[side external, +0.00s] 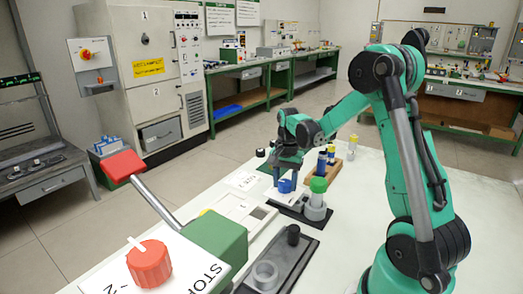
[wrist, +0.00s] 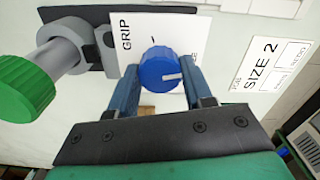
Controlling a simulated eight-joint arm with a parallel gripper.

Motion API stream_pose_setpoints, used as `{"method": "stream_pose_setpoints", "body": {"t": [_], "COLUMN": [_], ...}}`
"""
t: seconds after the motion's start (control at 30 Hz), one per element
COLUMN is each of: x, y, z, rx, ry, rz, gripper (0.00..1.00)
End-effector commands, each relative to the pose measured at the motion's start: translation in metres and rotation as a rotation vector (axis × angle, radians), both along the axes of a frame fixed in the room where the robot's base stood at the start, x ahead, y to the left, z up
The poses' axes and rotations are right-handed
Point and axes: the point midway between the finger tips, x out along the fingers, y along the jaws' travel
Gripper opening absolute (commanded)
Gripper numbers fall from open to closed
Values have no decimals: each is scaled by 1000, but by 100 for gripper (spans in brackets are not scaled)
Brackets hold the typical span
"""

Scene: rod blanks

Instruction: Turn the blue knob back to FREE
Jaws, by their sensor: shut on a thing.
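The blue knob (wrist: 160,66) sits on a white plate marked GRIP at its left in the wrist view. A second label to its right is mostly hidden; only an end letter shows. The knob's white line points right. My gripper (wrist: 163,78) has one finger on each side of the knob and is shut on it. In the side external view the blue knob (side external: 286,186) shows under my gripper (side external: 285,174), on the bench.
A grey fixture with a green cap (side external: 319,185) stands close right of the knob. A dark tray (side external: 285,262) with a grey ring lies nearer. A red-handled lever (side external: 122,166) and red knob (side external: 149,263) are at front left. A SIZE 2 card (wrist: 270,68) lies beside the plate.

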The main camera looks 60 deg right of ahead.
Motion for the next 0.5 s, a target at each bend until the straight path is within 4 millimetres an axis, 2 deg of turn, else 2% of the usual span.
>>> {"method": "stream_pose_setpoints", "body": {"t": [0.2,0.5], "x": [0,0], "y": [0,0], "z": [0,0], "rx": [0,0], "ry": [0,0], "rz": [-99,-151], "gripper": [0,0]}}
